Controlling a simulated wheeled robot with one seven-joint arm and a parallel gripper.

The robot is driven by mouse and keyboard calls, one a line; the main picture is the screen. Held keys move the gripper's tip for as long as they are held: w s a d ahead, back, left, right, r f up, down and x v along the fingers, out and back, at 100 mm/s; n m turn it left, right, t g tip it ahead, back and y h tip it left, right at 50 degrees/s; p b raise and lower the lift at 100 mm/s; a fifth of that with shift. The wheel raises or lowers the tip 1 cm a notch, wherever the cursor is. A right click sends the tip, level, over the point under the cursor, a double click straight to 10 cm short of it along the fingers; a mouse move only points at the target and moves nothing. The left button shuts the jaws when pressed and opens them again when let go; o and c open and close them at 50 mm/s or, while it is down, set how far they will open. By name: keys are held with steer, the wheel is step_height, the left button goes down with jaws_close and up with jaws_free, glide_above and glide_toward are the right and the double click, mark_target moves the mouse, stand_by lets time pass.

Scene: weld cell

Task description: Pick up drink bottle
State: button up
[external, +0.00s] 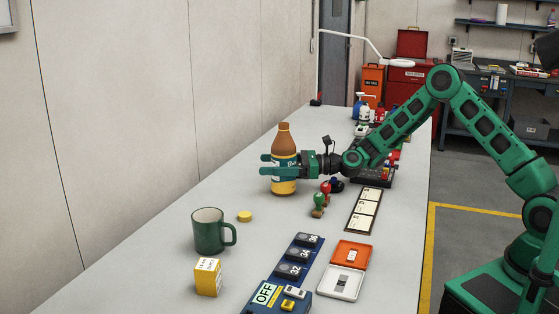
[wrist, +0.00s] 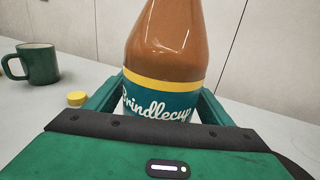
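The drink bottle (external: 285,143), brown with a teal and yellow label and a brown cap, stands upright on the grey table. My gripper (external: 277,164) reaches it from the right, low and level, with one finger on each side of its label. In the wrist view the bottle (wrist: 165,55) fills the space between the green fingers; its top is cut off. The near finger covers part of the label in the external view. Whether both fingers press on the bottle or leave a slim gap, I cannot tell.
A green mug (external: 208,231), a yellow cap (external: 245,216) and a yellow box (external: 208,277) stand nearer on the table (external: 150,270). Stamps (external: 318,205), a label strip (external: 365,209) and an orange case (external: 351,254) lie right of them. A wall runs along the left.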

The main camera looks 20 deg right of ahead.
steer(key=shift+r, duration=0.1)
steer(key=c, duration=1.2)
steer(key=shift+r, duration=0.2)
steer(key=shift+s+a+r, duration=1)
steer(key=shift+s+r, duration=0.65)
steer(key=shift+r, duration=0.1)
steer(key=shift+s+a+r, duration=0.95)
steer(key=shift+s+r, duration=0.7)
steer(key=shift+r, duration=0.1)
steer(key=shift+s+a+r, duration=1)
steer(key=shift+s+r, duration=0.65)
steer(key=shift+r, duration=0.1)
